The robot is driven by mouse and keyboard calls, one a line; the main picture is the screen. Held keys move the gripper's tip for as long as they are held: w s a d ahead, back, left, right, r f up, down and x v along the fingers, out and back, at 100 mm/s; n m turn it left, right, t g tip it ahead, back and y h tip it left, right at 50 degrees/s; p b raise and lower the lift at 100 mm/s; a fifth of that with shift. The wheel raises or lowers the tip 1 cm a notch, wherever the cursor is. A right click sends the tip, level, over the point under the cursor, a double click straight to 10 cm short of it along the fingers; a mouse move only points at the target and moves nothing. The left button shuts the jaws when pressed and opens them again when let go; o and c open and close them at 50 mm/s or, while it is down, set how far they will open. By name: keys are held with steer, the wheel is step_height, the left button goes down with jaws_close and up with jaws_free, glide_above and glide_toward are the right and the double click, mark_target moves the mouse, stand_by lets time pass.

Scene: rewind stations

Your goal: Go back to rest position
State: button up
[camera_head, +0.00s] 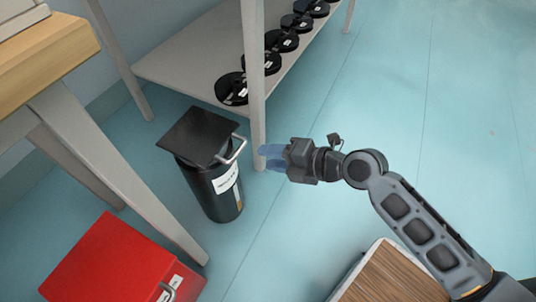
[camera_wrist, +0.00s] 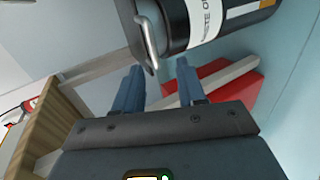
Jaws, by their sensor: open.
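My gripper (camera_head: 268,157) is open and empty in the head view, with its bluish fingers pointing left. It is just right of a black bin (camera_head: 212,190) with a white label, a flat dark lid (camera_head: 200,134) and a metal handle (camera_head: 233,151). In the wrist view the two fingers of my gripper (camera_wrist: 160,88) stand apart with nothing between them. The bin (camera_wrist: 215,20) shows beyond them at the top, with its handle (camera_wrist: 146,38) near the left finger. I cannot tell the exact gap between fingers and handle.
A red box (camera_head: 118,262) stands on the floor at the lower left. A wooden-topped table (camera_head: 50,62) is at the left. A grey shelf (camera_head: 185,60) holds several black reels (camera_head: 232,90). A wooden surface (camera_head: 395,275) is at the bottom. The blue floor at right is clear.

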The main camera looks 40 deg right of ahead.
stand_by(0.4)
steer(key=s+m+h, duration=0.3)
steer(key=s+m, duration=0.6)
steer(key=s, duration=0.5)
steer(key=s+a+r+m+t+p, duration=0.1)
steer(key=s+a+r+m+t, duration=0.15)
steer(key=s+r+m, duration=0.4)
steer(key=s+a+r+m+t, duration=0.1)
steer(key=s+a+r+m, duration=0.3)
steer(key=s+r+m, duration=0.3)
step_height(320, 180, up, 27)
steer(key=p, duration=2.7)
steer(key=shift+w+r+n+g+h, duration=0.15)
steer(key=shift+w+n+g+h, duration=0.2)
steer(key=shift+w+n+h, duration=0.1)
